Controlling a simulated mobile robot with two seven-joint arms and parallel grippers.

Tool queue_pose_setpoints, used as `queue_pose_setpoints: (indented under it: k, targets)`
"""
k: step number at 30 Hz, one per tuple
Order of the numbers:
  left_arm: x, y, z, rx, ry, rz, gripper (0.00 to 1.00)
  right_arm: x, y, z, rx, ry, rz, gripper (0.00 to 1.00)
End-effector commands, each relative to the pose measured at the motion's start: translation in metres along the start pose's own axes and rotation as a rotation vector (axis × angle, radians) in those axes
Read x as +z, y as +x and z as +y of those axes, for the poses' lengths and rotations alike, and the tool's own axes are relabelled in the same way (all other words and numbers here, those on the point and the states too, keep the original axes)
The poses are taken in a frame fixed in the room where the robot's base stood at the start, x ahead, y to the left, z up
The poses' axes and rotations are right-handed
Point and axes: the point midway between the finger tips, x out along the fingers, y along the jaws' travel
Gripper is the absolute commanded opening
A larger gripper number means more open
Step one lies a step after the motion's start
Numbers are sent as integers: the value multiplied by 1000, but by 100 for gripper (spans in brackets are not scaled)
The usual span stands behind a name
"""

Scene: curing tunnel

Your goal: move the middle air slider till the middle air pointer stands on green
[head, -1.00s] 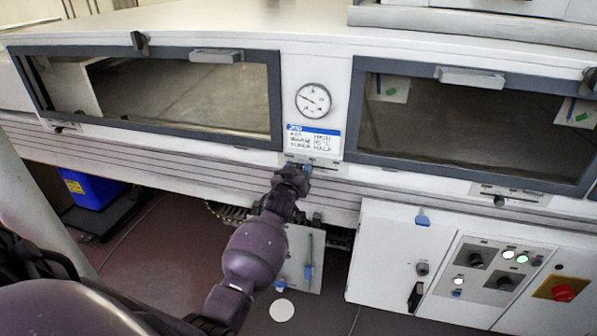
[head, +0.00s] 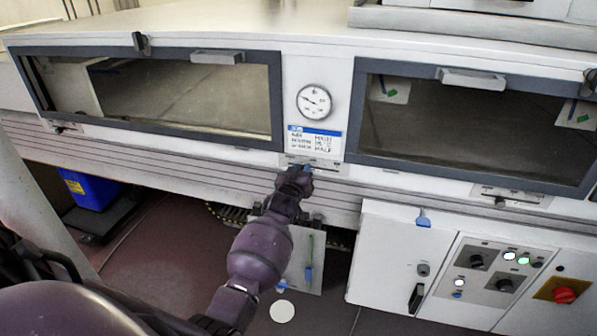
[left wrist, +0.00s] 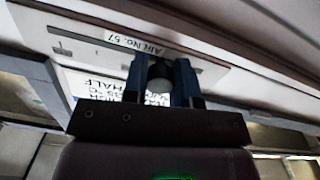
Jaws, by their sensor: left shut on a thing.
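The middle air slider's plate (head: 328,163) is a narrow pale strip below the label between the two windows. In the left wrist view the plate (left wrist: 75,45) shows a slot and the tag "AIR No. 57". My left gripper (head: 307,170) is at this plate. Its blue fingers (left wrist: 161,82) are shut on a dark round slider knob (left wrist: 160,71). In the head view the gripper hides the knob. Below hangs a pale card (head: 297,270) with a green strip and a blue tab; I cannot tell whether this is the middle air pointer. My right gripper is not in view.
A round gauge (head: 314,101) sits above the printed label (head: 314,140). Another slider (head: 500,201) is below the right window. A control cabinet (head: 385,260) with knobs and a red button (head: 564,294) stands lower right.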

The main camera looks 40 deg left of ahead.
Motion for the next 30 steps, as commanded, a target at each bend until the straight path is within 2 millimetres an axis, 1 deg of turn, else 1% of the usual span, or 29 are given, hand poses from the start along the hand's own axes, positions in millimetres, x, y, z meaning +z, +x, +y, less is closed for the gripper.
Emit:
queue_pose_setpoints:
  k: [1,3,6,14,15,19,20,27,30]
  targets:
    - [2,0,9,3,-7,-1,0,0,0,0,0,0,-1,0]
    - [4,0,18,3,-6,-1,0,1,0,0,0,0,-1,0]
    - [4,0,26,3,-4,-1,0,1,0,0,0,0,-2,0]
    - [4,0,27,2,-1,-1,0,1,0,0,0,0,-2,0]
    - [4,0,27,2,-1,-1,29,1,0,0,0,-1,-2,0]
    - [4,0,27,2,-1,-1,49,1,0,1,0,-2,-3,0]
    - [4,0,27,2,-1,-1,52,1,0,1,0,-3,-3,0]
    - [4,0,26,2,-1,-1,52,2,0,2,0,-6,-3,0]
    - [4,-3,26,2,-1,-1,52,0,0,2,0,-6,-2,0]
